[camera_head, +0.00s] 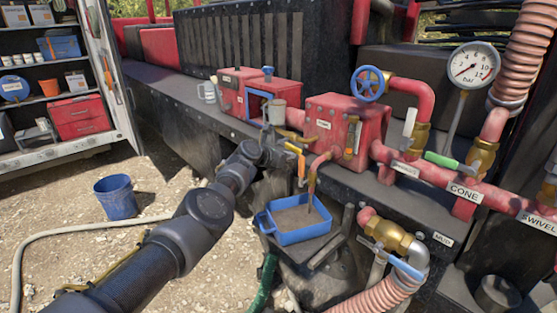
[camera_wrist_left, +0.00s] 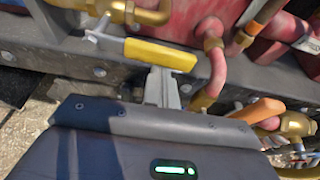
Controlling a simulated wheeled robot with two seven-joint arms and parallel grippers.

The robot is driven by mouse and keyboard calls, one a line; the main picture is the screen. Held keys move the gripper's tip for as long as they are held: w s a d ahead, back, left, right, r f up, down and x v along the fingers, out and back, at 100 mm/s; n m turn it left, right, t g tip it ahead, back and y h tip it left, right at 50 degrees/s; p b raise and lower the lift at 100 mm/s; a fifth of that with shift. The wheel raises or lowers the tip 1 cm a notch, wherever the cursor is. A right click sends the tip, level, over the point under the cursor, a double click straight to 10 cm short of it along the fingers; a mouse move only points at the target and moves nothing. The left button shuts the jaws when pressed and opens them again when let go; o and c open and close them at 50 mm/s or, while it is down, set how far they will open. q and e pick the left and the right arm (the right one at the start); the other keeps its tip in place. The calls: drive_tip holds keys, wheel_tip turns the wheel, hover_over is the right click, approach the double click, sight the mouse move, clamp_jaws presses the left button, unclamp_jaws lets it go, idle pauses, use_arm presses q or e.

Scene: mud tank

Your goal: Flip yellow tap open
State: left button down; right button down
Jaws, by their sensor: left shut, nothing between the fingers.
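The yellow tap (camera_wrist_left: 160,54) has a flat lever that lies nearly level in the left wrist view, sloping slightly down to the right from a metal stem and brass pipework. In the head view its yellow handle (camera_head: 292,148) shows small, just right of my left gripper (camera_head: 272,138). In the left wrist view my left gripper (camera_wrist_left: 162,80) is shut and empty, its fingertips just below the middle of the lever. I cannot tell whether they touch it. My right gripper is in neither view.
An orange handle (camera_wrist_left: 256,110) sits to the lower right in the left wrist view. Red pipes and a red pump box (camera_head: 335,125) stand close behind. A blue tray of mud (camera_head: 302,237) is below. A blue bucket (camera_head: 116,197) stands on gravel at left.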

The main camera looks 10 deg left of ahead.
use_arm(q)
drive_tip(key=shift+r, duration=0.2)
idle(0.4)
drive_tip(key=shift+a, duration=0.1)
wheel_tip(320, 180, down, 5)
drive_tip(key=b, duration=0.3)
drive_tip(key=r+p+v, duration=0.1)
drive_tip(key=p+v, duration=0.2)
drive_tip(key=v, duration=0.7)
